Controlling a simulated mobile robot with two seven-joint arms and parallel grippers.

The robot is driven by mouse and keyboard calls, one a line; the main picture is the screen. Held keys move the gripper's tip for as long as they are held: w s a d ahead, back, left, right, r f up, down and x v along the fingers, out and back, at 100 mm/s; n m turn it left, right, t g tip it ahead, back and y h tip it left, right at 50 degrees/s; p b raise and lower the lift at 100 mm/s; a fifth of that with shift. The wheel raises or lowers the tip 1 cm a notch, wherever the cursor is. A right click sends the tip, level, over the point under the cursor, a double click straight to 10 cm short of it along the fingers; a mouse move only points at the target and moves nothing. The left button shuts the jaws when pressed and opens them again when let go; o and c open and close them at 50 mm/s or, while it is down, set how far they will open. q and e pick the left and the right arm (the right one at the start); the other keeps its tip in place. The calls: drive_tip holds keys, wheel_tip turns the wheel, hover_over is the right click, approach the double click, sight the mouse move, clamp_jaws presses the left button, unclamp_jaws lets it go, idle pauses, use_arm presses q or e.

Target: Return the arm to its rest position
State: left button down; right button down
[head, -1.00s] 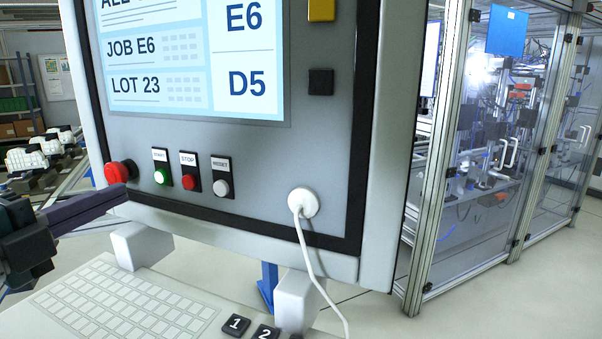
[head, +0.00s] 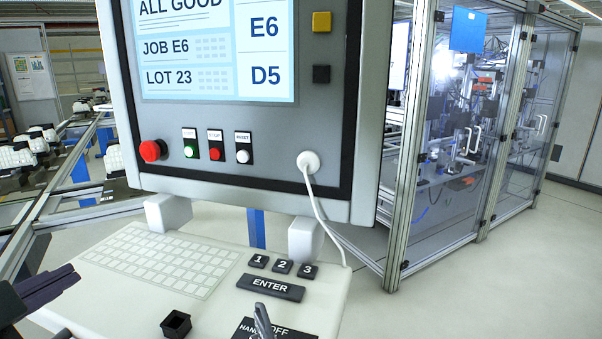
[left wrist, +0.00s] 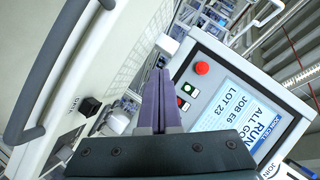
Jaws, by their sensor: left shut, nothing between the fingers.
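My left gripper (head: 48,287) is at the lower left of the head view, over the left edge of the keyboard shelf. Its dark purple fingers are shut with nothing between them. In the left wrist view the closed fingers (left wrist: 158,100) point up the picture toward the control panel (left wrist: 240,95). In the head view the panel (head: 240,170) stands upright behind the shelf, with a lit screen reading ALL GOOD, JOB E6, LOT 23. The fingers are apart from its red button (head: 152,150) and its row of small buttons. My right gripper is not in view.
The keyboard shelf (head: 120,290) has keys 1, 2, 3 and ENTER (head: 270,287), and a small black square holder (head: 176,324). A white cable (head: 318,210) hangs from the panel. A glazed machine cell (head: 470,150) stands right. A conveyor with white parts (head: 18,157) is left.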

use_arm(q)
drive_tip(key=s+d+f+n+g, duration=0.2)
drive_tip(key=s+d+n+g, duration=0.1)
drive_tip(key=s, duration=0.4)
drive_tip(key=s+d+f+n+g+h, duration=0.1)
drive_tip(key=s+d+f+n+g, duration=0.1)
drive_tip(key=s+d+g, duration=0.3)
drive_tip(key=s+d+f+n+g, duration=0.1)
drive_tip(key=s+f+n+g, duration=0.15)
drive_tip(key=s, duration=0.55)
drive_tip(key=w+p+v, duration=0.2)
drive_tip(key=p+v, duration=0.7)
drive_tip(key=w+r+p+v, duration=0.1)
drive_tip(key=w+p+v, duration=0.1)
drive_tip(key=p+v, duration=0.8)
drive_tip(key=shift+a+r+h, duration=0.2)
drive_tip(key=shift+a+h, duration=0.1)
drive_tip(key=shift+a, duration=0.05)
drive_tip(key=shift+w+n, duration=0.1)
drive_tip(key=shift+n, duration=0.15)
